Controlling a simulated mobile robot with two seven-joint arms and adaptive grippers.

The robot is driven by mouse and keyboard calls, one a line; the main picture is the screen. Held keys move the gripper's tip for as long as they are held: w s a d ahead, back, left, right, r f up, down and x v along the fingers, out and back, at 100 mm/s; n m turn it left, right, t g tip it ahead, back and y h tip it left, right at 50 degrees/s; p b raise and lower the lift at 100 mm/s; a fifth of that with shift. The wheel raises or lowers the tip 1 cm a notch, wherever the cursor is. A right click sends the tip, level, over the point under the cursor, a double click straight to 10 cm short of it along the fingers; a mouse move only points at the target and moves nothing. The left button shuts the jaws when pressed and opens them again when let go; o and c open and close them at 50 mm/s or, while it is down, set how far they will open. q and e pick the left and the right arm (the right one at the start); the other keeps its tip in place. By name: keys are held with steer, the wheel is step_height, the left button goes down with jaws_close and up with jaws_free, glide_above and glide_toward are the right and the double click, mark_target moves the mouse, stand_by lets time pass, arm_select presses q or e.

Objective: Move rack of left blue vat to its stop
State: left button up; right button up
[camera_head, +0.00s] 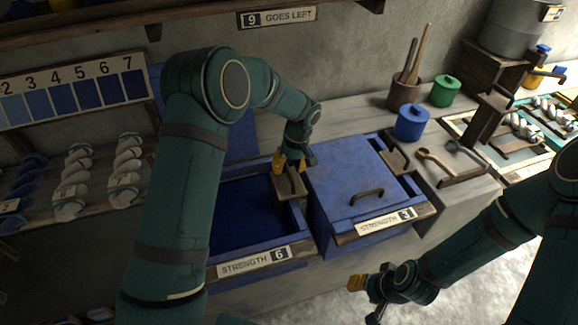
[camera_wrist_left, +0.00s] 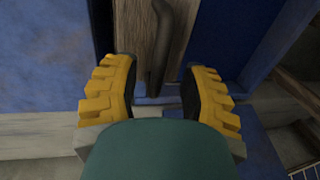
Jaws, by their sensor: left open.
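The left blue vat (camera_head: 299,252), labelled STRENGTH 6, stands open with dark blue liquid in it; my left arm covers part of it. Its rack (camera_head: 288,190) is a wooden piece with a dark handle at the vat's right side. My left gripper (camera_head: 292,161) is at the back of the rack, pointing down. In the left wrist view my left gripper (camera_wrist_left: 161,75) is open, its yellow fingers either side of the rack's dark handle (camera_wrist_left: 160,45), with gaps visible. My right gripper (camera_head: 368,284) is low in front of the vats; its jaw opening is unclear.
A second blue vat labelled STRENGTH 3 has a lid (camera_head: 345,180) on and stands close on the right. Blue (camera_head: 412,122) and green (camera_head: 444,91) pots are behind it. Yarn skeins (camera_head: 73,180) and a numbered shade card (camera_head: 75,90) are left. Floor in front is clear.

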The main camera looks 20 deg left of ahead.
arm_select(q)
steer(key=shift+r, duration=0.1)
step_height(320, 180, up, 12)
steer(key=w+d, duration=0.1)
steer(key=d, duration=0.1)
steer(key=shift+w+f, duration=0.15)
steer(key=shift+f, duration=0.05)
steer(key=shift+a, duration=0.1)
steer(key=c, duration=0.7)
steer(key=m, duration=0.1)
steer(key=a+m, duration=0.1)
steer(key=m, duration=0.1)
steer(key=shift+s+h+p, duration=0.3)
steer(key=shift+h, duration=0.1)
jaws_close()
steer(key=s+a+r+m+t+h+p, duration=0.2)
steer(key=s+m+h, duration=0.1)
steer(key=m, duration=1.2)
steer(key=f+b, duration=0.1)
steer(key=f, duration=0.3)
steer(key=w+d+f+b, duration=0.1)
steer(key=f, duration=0.3)
steer(key=d+f, duration=0.1)
steer(key=f, duration=0.4)
steer(key=shift+w+b, duration=0.25)
steer(key=shift+b, duration=0.15)
